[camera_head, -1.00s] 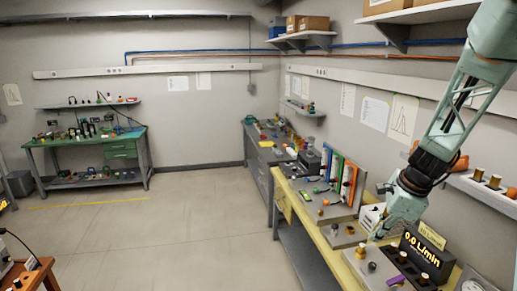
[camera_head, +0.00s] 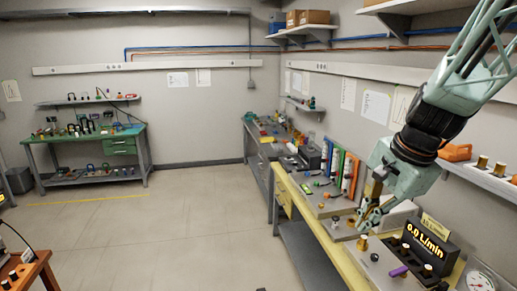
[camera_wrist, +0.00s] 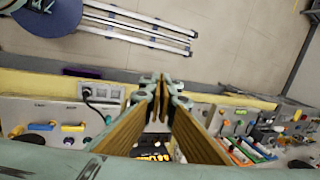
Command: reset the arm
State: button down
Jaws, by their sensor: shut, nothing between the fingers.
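My gripper (camera_head: 364,216) hangs from my pale green arm above the yellow bench (camera_head: 348,261) on the right. Its fingers are shut and hold nothing. In the wrist view its two brown finger pads (camera_wrist: 160,84) meet at the tips, with bench panels beyond them. The black flow display (camera_head: 428,244) reading 0.0 L/min stands to the right of the fingers, apart from them. A purple part (camera_head: 398,271) lies on the panel in front of the display.
A wall shelf (camera_head: 487,185) with brass-coloured parts is close behind my arm. A green bench (camera_head: 85,139) stands at the far left. The floor (camera_head: 160,235) between is clear.

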jog(key=s+a+r+n+b, duration=0.1)
jog(key=s+a+n+b, duration=0.15)
jog(key=s, duration=0.45)
jog(key=s+a+r+n+b, duration=0.2)
jog(key=s+a+n, duration=0.2)
jog(key=s, duration=0.4)
jog(key=s+f+n+b, duration=0.2)
jog(key=s+n, duration=0.2)
jog(key=s, duration=0.4)
jog(key=s+f+n+h+b, duration=0.1)
jog(key=s+n+b, duration=0.2)
jog(key=s, duration=0.5)
jog(key=shift+s+a+f+n+t+h, duration=0.2)
jog(key=shift+s+f+n+t+h, duration=0.1)
jog(key=shift+s+f+n, duration=0.05)
dwell(0.5)
